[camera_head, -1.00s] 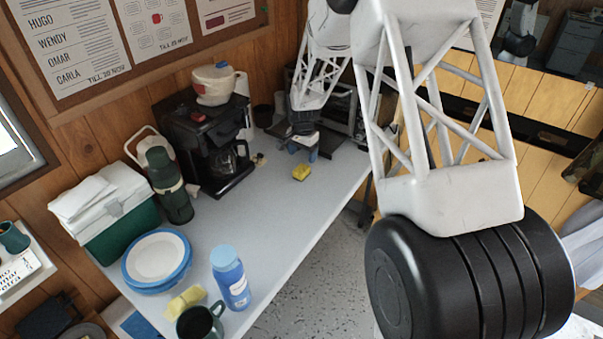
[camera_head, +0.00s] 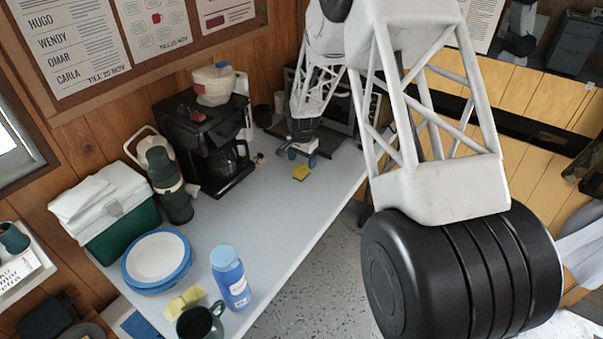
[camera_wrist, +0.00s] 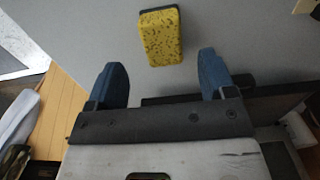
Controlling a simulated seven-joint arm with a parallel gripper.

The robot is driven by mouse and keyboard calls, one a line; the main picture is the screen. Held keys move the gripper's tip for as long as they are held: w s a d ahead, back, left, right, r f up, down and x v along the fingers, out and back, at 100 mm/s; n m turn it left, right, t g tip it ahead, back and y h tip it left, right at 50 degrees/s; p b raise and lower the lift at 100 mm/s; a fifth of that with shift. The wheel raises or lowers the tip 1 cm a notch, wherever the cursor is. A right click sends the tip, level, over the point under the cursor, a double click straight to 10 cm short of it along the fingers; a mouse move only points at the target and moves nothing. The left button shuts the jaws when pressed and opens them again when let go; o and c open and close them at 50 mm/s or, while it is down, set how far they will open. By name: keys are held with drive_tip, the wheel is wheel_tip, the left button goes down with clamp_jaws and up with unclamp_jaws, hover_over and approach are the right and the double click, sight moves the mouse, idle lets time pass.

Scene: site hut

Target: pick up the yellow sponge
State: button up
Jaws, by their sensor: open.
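The yellow sponge (camera_head: 301,173) lies on the grey table, near its far end. In the wrist view the sponge (camera_wrist: 161,38) shows a speckled yellow face and a dark green edge. My gripper (camera_head: 302,158) is just behind the sponge in the head view. In the wrist view my gripper (camera_wrist: 164,80) has its two blue fingers wide apart with nothing between them. The sponge is ahead of the fingertips, roughly centred between them. Whether the fingers touch the table cannot be told.
A black coffee maker (camera_head: 205,140) stands left of the sponge. A microwave (camera_head: 340,112) is behind my gripper. A green flask (camera_head: 168,185), blue plates (camera_head: 157,260), a blue bottle (camera_head: 230,278), a mug (camera_head: 200,322) and a yellow packet (camera_head: 184,302) stand nearer. The table's middle (camera_head: 255,215) is clear.

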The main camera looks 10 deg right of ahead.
sight(302, 169)
drive_tip(key=shift+w+a+f, duration=0.1)
drive_tip(key=shift+f, duration=2.5)
drive_tip(key=shift+c, duration=0.2)
drive_tip(key=c, duration=0.9)
drive_tip(key=shift+c, duration=0.2)
drive_tip(key=shift+r, duration=0.15)
